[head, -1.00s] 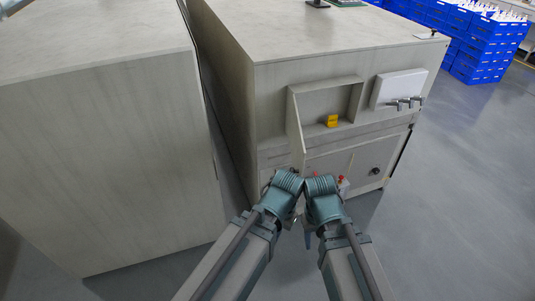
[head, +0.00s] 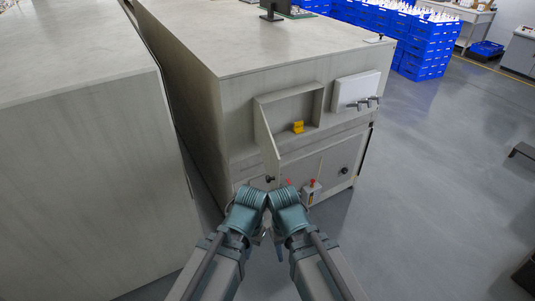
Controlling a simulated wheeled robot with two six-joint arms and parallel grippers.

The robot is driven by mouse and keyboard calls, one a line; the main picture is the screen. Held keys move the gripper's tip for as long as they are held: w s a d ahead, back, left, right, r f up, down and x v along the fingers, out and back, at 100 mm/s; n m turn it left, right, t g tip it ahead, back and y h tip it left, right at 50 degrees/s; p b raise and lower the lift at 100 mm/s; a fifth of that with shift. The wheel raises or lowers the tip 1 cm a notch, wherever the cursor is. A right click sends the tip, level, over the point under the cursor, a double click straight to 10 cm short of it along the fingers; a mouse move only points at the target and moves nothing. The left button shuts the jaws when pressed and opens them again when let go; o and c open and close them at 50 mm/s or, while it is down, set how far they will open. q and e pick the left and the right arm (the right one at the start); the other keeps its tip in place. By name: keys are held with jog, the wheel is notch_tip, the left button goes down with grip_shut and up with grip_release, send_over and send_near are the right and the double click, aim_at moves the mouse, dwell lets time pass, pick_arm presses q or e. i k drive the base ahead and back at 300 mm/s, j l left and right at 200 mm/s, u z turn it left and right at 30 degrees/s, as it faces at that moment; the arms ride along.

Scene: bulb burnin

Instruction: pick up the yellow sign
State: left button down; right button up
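The yellow sign (head: 298,127) is small and sits in an open recess in the front of a grey cabinet (head: 240,110). The recess door (head: 267,145) stands open on its left side. My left gripper (head: 262,236) and my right gripper (head: 278,240) are close together, low in front of the cabinet and well apart from the sign. My own wrists hide most of both grippers, so I cannot tell whether their fingers are open or shut.
A white panel with metal knobs (head: 357,91) sticks out right of the recess. Another large grey cabinet (head: 90,180) stands at left. Stacked blue crates (head: 425,45) are behind.

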aim_at(299, 126)
jog(key=i+l, duration=0.35)
jog(key=l, duration=0.2)
jog(key=i+l+z, duration=0.1)
jog(key=i+l, duration=0.25)
jog(key=l, duration=0.15)
jog(key=i+l, duration=0.4)
jog(key=l, duration=0.15)
